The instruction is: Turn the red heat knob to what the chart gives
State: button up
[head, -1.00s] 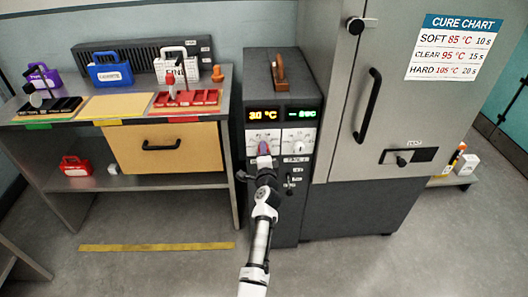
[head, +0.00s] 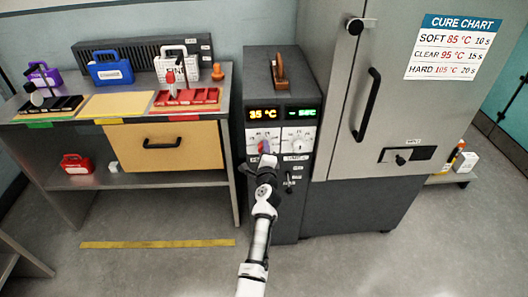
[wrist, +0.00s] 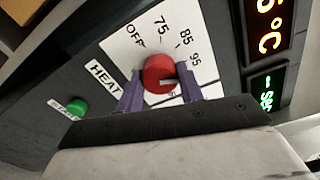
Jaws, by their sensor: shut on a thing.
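The red heat knob (wrist: 157,70) sits on a white dial plate marked OFF, 75, 85 and 95, beside the HEAT label (wrist: 104,76). My gripper (wrist: 160,82) has its purple fingers on both sides of the knob and is shut on it. The knob's pale mark points toward the lower right in the wrist view; a further label there is mostly hidden. In the head view my gripper (head: 265,151) covers most of the knob. The orange display (head: 263,114) looks like 35 °C, its first digit unclear. The cure chart (head: 455,47) lists SOFT 85, CLEAR 95, HARD 105 °C.
A second dial (head: 297,145) and a green display (head: 301,113) are right of the knob. A green button (wrist: 78,107) shows in the wrist view. The grey cabinet with a black handle (head: 367,105) stands close right; the bench (head: 228,110) stands left.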

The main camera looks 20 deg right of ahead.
jog(key=o, duration=1)
jog(key=shift+s, duration=0.15)
jog(key=p+v, duration=0.2)
jog(key=v, duration=1.1)
jog(key=shift+s, duration=0.3)
jog(key=shift+a, duration=0.1)
